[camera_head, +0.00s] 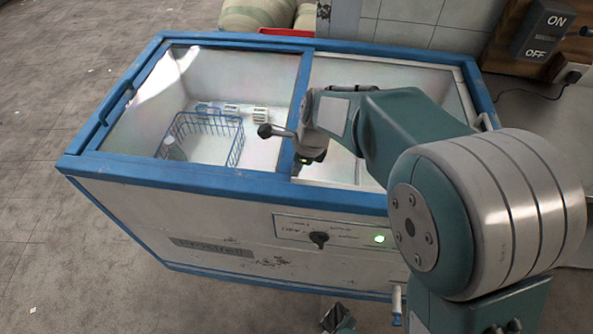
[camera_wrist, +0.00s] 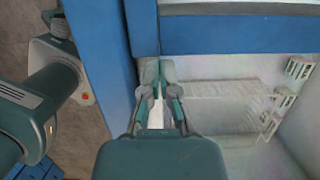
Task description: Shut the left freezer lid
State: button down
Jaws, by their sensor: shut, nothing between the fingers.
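The freezer (camera_head: 230,232) is a white chest with a blue rim. The left lid (camera_head: 301,112) is a glass pane in a blue frame. It appears to lie over the left half, its right bar near the middle; whether it sits fully against the left end I cannot tell. A blue handle (camera_head: 117,108) shows at the left end. My gripper (camera_head: 308,160) is just right of that bar, low by the front rim, partly hidden by my arm. In the wrist view my gripper (camera_wrist: 158,78) is shut and empty at the corner of two blue bars; contact is unclear.
A blue wire basket (camera_head: 214,128) stands inside the freezer's left half. A control knob (camera_head: 318,239) and a green light are on its front. An ON/OFF switch box (camera_head: 546,28) is at upper right. The floor left of the freezer is clear.

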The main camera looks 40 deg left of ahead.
jog(key=v, duration=1)
jog(key=shift+r, duration=0.15)
jog(key=shift+w+d, duration=0.1)
jog(key=shift+w, duration=0.05)
jog(key=w+d+r+n+t, duration=0.2)
jog(key=d+r, duration=0.2)
jog(key=d, duration=0.8)
jog(key=w+d+r+n+t, duration=0.2)
jog(key=w+d+r+n, duration=0.15)
jog(key=d, duration=0.85)
jog(key=s+d+n+t, duration=0.1)
jog(key=s+d+n, duration=0.1)
jog(key=d, duration=0.4)
jog(key=s+d+n+t+h, duration=0.1)
jog(key=s+d, duration=0.4)
jog(key=d, duration=0.2)
jog(key=s+d+n+t+h, duration=0.1)
jog(key=s+d+n, duration=0.1)
jog(key=s+d, duration=0.2)
jog(key=d, duration=0.3)
jog(key=shift+d+n, duration=0.2)
jog(key=shift+n, duration=0.15)
jog(key=shift+a+f, duration=0.1)
